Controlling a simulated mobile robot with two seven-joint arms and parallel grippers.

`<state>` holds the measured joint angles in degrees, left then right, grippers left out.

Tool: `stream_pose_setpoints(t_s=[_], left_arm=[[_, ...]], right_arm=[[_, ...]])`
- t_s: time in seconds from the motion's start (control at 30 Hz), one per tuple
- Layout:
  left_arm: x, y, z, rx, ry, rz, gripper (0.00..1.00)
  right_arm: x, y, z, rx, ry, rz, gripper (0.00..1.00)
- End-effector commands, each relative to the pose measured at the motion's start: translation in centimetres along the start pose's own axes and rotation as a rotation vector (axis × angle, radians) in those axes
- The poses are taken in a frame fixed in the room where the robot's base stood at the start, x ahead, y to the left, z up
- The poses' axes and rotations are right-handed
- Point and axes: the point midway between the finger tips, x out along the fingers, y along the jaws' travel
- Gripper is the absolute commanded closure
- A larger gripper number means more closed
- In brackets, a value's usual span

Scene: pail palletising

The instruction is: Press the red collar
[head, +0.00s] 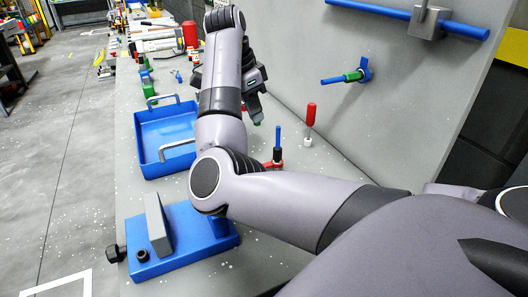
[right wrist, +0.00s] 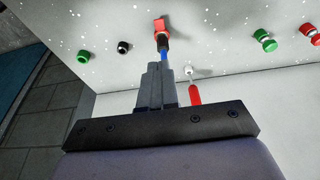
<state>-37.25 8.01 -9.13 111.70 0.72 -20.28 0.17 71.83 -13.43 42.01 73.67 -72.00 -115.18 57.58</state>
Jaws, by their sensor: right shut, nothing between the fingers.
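The red collar (head: 273,164) sits low around an upright black and blue peg (head: 278,138) on the grey bench. In the right wrist view the red collar (right wrist: 160,25) is at the top, with the black and blue peg (right wrist: 164,45) running from it towards my fingers. My right gripper (head: 257,118) is shut and empty, a little left of and beyond the peg in the head view. In the right wrist view its closed fingers (right wrist: 154,68) point at the peg; I cannot tell if they touch it. My left gripper is out of view.
A red-handled tool (head: 311,115) stands close to the peg and also shows in the right wrist view (right wrist: 195,94). A blue tray (head: 149,124) and a blue fixture (head: 182,256) lie left. Green, black and red knobs (right wrist: 264,41) are around. A grey panel rises at right.

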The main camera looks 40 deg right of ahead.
Motion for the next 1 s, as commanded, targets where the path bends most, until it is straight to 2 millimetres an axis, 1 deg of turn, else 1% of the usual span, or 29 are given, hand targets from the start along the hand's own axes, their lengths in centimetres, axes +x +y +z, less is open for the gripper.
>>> stream_pose_setpoints(t_s=[0.17,0.37,0.6,0.7,0.83,1.0], left_arm=[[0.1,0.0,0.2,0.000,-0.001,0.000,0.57],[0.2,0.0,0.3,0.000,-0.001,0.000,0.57],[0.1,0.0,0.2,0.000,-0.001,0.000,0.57],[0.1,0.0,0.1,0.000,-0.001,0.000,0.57],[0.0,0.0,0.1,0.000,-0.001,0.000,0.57],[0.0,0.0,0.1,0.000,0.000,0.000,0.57]], right_arm=[[1.3,0.0,0.0,0.000,0.001,0.002,1.00],[5.0,0.1,0.0,0.000,0.000,0.005,1.00],[10.1,0.1,0.0,-0.001,0.000,0.004,1.00],[11.6,0.1,0.5,-0.002,0.000,0.003,1.00],[13.1,0.1,0.9,-0.001,0.000,0.002,1.00],[13.8,0.1,1.1,0.000,-0.001,0.000,1.00]])
